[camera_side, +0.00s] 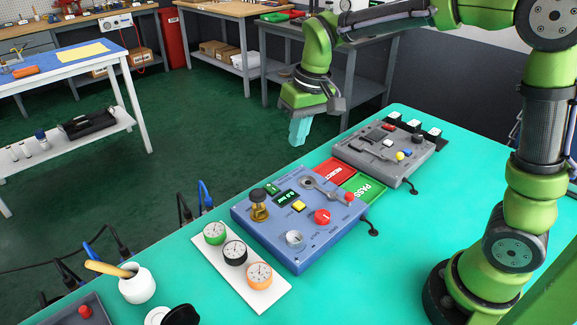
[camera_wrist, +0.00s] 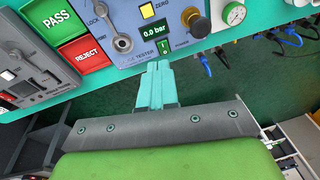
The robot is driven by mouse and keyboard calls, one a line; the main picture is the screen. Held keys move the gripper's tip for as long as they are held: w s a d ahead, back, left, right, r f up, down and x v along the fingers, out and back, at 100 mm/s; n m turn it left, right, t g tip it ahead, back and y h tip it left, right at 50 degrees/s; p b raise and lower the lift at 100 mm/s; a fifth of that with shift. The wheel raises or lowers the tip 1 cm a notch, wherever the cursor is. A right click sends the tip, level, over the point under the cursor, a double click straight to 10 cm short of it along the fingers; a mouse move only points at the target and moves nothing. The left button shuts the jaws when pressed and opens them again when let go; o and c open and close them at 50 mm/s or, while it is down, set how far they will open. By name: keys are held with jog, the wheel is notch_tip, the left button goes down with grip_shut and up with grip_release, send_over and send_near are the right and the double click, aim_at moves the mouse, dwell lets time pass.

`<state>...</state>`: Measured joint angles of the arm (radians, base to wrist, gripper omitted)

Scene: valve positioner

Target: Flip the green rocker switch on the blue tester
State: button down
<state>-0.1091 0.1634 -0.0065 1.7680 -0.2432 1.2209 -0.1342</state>
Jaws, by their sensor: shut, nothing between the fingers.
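The blue tester (camera_side: 265,232) lies on the teal bench top. Its small green rocker switch (camera_side: 271,188) is at the far edge, beside the display (camera_side: 286,197). In the wrist view the switch (camera_wrist: 163,46) is just below the display, which reads 0.0 bar, and shows a light mark. I cannot tell which way it is tilted. My gripper (camera_side: 298,141) is shut and empty, fingers down, in the air beyond the tester's far edge and apart from it. In the wrist view its teal fingertips (camera_wrist: 158,64) appear just below the switch.
Red REJECT (camera_side: 335,171) and green PASS (camera_side: 363,187) pads and a grey box (camera_side: 372,163) are further right. Three gauges (camera_side: 236,253) sit left.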

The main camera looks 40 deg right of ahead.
jog(key=n+g+h, duration=0.1)
send_over(270, 184)
jog(key=s, duration=0.2)
notch_tip(270, 184, down, 3)
jog(key=shift+w+a+r+n+g, duration=0.1)
jog(key=shift+w+r+n+g, duration=0.25)
jog(key=shift+w+r, duration=0.5)
jog(key=shift+w+f, duration=0.1)
notch_tip(270, 184, down, 13)
jog(key=shift+f, duration=0.55)
